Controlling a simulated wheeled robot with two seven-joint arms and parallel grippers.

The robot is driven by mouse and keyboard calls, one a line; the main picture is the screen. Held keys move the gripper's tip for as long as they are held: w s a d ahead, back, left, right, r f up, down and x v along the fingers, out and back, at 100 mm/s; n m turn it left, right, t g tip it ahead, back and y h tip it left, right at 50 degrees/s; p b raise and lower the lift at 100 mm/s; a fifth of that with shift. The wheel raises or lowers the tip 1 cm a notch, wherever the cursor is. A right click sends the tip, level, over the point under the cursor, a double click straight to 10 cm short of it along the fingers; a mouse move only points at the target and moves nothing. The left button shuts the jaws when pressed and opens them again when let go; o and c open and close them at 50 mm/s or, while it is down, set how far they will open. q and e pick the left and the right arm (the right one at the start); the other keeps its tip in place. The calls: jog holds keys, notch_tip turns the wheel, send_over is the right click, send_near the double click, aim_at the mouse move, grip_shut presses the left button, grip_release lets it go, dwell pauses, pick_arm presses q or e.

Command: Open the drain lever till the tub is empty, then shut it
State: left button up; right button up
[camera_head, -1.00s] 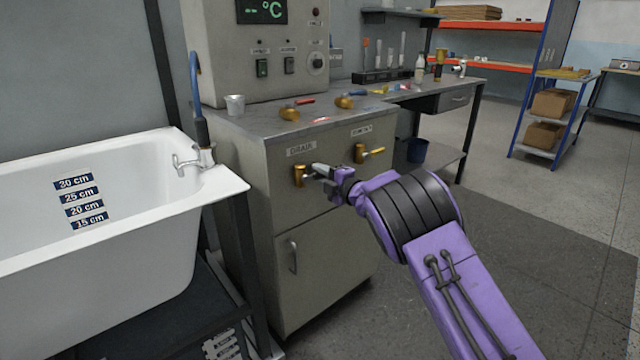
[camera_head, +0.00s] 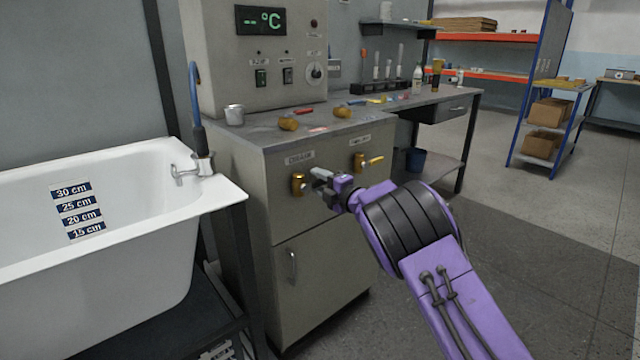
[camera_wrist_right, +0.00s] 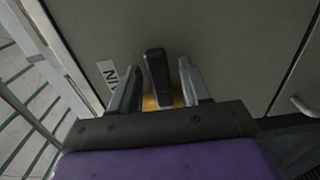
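The brass drain valve (camera_head: 298,184) is on the front of the grey cabinet, under a label that appears to read DRAIN. My right gripper (camera_head: 318,179) is just right of it, reaching in from the right. In the right wrist view, a dark lever handle (camera_wrist_right: 157,78) stands between the two spread fingers of my right gripper (camera_wrist_right: 160,88), with gaps on both sides and brass behind it. The white bathtub (camera_head: 90,270) is at the left, with depth labels from 15 to 30 cm on its inner wall. No water surface is discernible; its bottom is hidden. My left gripper is not in view.
A second brass valve (camera_head: 359,161) with a yellow handle is on the cabinet, right of the drain valve. A cabinet door handle (camera_head: 292,266) is below. A metal cup (camera_head: 234,115) and tools lie on top. The floor at right is open.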

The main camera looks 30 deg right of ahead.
jog(key=v, duration=1)
jog(key=shift+s, duration=0.25)
